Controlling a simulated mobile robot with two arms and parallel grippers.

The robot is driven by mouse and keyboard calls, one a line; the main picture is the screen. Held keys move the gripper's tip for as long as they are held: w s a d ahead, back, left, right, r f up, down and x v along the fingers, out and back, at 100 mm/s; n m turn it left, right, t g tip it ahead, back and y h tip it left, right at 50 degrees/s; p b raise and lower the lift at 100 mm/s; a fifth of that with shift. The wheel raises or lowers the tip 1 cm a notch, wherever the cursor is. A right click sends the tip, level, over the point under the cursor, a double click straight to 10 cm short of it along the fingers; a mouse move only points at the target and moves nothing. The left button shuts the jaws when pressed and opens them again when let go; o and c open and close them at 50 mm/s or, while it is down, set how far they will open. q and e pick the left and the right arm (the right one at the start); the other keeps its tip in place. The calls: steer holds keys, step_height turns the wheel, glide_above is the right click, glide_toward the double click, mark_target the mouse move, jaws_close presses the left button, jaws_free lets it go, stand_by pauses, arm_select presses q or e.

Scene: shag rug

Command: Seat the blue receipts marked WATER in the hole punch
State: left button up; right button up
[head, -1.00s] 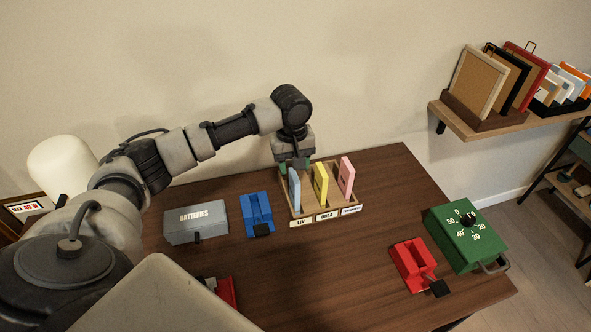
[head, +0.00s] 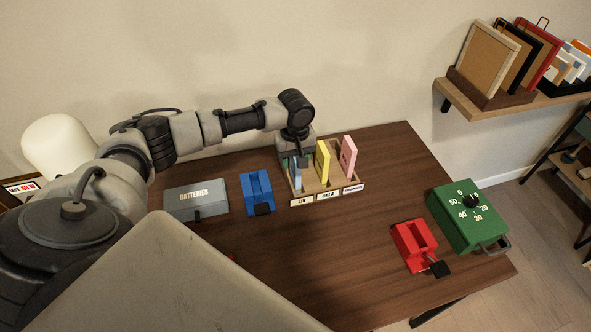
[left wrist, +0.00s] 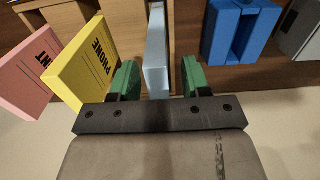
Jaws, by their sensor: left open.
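The blue receipts (head: 297,181) stand upright in the left slot of a wooden sorter (head: 328,191), beside yellow receipts (head: 322,163) and pink ones. My left gripper (head: 296,162) is at their top, partly covering them in the head view. In the left wrist view the blue receipts (left wrist: 155,58) stand between its open green fingers (left wrist: 158,80), with gaps on both sides. Their WATER marking is not visible. A blue hole punch (head: 257,193) lies just left of the sorter, and a red punch (head: 415,246) at the right. My right gripper is not in view.
A grey BATTERIES box (head: 196,200) is left of the blue punch. A green box with a dial (head: 468,216) stands at the table's right edge. The yellow receipts marked PHONE (left wrist: 80,60) are close beside one finger. The middle of the table is clear.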

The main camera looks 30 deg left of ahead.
arm_select(q)
steer(key=shift+f, duration=0.4)
steer(key=shift+c, duration=0.3)
jaws_close()
